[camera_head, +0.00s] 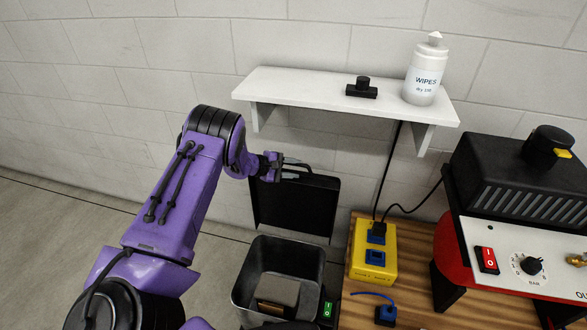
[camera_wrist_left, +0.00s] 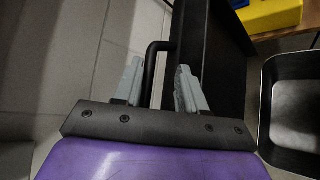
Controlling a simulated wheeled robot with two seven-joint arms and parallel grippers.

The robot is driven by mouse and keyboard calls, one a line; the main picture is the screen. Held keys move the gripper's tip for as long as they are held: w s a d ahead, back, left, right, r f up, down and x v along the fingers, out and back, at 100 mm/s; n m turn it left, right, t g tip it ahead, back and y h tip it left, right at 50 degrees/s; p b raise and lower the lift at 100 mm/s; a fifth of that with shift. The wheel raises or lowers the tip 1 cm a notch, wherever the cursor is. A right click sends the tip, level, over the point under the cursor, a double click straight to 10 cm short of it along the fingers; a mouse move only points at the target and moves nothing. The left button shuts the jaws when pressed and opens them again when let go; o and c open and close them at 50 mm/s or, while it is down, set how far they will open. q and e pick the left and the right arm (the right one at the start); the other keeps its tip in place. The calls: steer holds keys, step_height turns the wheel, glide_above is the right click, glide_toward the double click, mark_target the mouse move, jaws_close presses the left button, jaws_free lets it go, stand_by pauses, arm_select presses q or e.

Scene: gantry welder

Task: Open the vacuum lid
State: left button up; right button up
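The vacuum (camera_head: 238,300) is a dark open-topped bin at bottom centre of the head view, with a grey block inside. Its black lid (camera_head: 295,212) stands raised and roughly upright behind the opening. The lid also shows in the left wrist view (camera_wrist_left: 226,75). A black bar handle (camera_wrist_left: 150,72) is on the lid. My left gripper (camera_head: 285,172) is at the lid's upper left edge. In the left wrist view its two grey fingers (camera_wrist_left: 158,82) are apart, with the handle between them and a gap toward the right finger. My right gripper is not in view.
A white shelf (camera_head: 310,90) with a wipes bottle (camera_head: 424,75) hangs above the lid. A wooden table (camera_head: 410,272) on the right carries a yellow box (camera_head: 372,262) and a red and black machine (camera_head: 520,215). The floor at left is clear.

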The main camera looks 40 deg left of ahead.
arm_select(q)
steer(key=v, duration=1)
steer(key=shift+o, duration=0.2)
steer(key=shift+f, duration=0.1)
